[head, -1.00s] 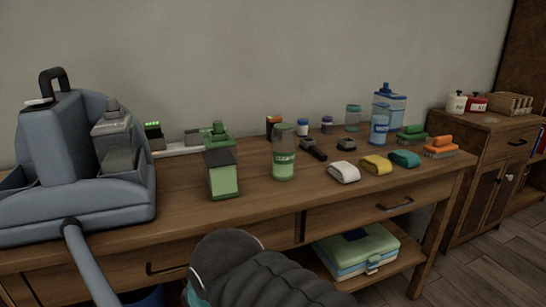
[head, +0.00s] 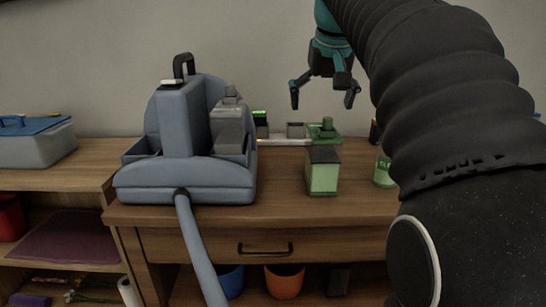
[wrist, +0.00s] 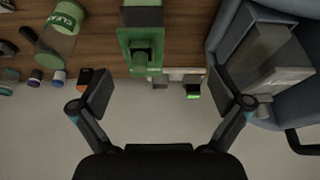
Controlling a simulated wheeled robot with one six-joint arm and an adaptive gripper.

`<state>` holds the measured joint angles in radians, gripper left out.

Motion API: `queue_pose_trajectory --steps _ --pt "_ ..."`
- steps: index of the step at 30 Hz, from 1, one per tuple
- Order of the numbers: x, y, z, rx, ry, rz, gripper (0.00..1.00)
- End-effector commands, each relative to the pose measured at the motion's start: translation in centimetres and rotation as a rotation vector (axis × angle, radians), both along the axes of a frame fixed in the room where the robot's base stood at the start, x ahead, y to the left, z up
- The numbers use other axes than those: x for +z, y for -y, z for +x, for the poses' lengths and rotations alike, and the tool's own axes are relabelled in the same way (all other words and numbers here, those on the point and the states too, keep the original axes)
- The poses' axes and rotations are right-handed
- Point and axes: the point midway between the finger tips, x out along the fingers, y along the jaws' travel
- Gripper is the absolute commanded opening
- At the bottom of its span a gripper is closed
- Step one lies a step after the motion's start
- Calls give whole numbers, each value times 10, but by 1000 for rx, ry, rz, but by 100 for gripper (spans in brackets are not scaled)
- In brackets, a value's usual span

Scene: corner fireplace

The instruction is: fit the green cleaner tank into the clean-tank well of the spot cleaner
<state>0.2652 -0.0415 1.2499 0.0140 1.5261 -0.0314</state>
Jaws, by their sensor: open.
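The green cleaner tank (head: 322,178), a boxy green tank with a dark upper front and a green cap, stands upright on the wooden table. It also shows at the top middle of the wrist view (wrist: 144,30). The blue-grey spot cleaner (head: 180,175) stands to its left. A clear grey tank (head: 229,130) sits in its right side; an open, empty-looking well (head: 140,150) shows at its left side. My gripper (head: 322,100) is open and empty, pointing down above the green tank, apart from it. In the wrist view the tank lies between and beyond the fingers (wrist: 163,92).
A green-labelled clear bottle (head: 383,170) stands just right of the tank, partly hidden by my arm. A power strip or charger (head: 285,142) lies behind it. A hose (head: 200,250) hangs off the table front. A lidded grey bin (head: 35,145) stands at far left.

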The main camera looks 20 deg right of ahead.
Motion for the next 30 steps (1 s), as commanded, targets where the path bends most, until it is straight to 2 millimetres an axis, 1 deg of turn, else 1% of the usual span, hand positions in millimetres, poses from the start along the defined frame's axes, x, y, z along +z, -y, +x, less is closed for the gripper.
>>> queue_pose_trajectory --steps 1,3,6,11,14,21,24,27,30 --pt "7 9 9 -13 -3 1 100" --pt "17 20 17 -26 -7 2 100" --pt "25 30 24 -39 -11 2 100" --pt "29 38 29 -49 -15 3 100" --pt "20 39 33 -50 -19 4 100" --pt "-22 43 48 -50 -19 4 100" --pt "-35 45 54 -50 -18 4 100" --pt "-44 46 58 -50 -16 4 100" --pt "-48 46 60 -50 -15 3 100"
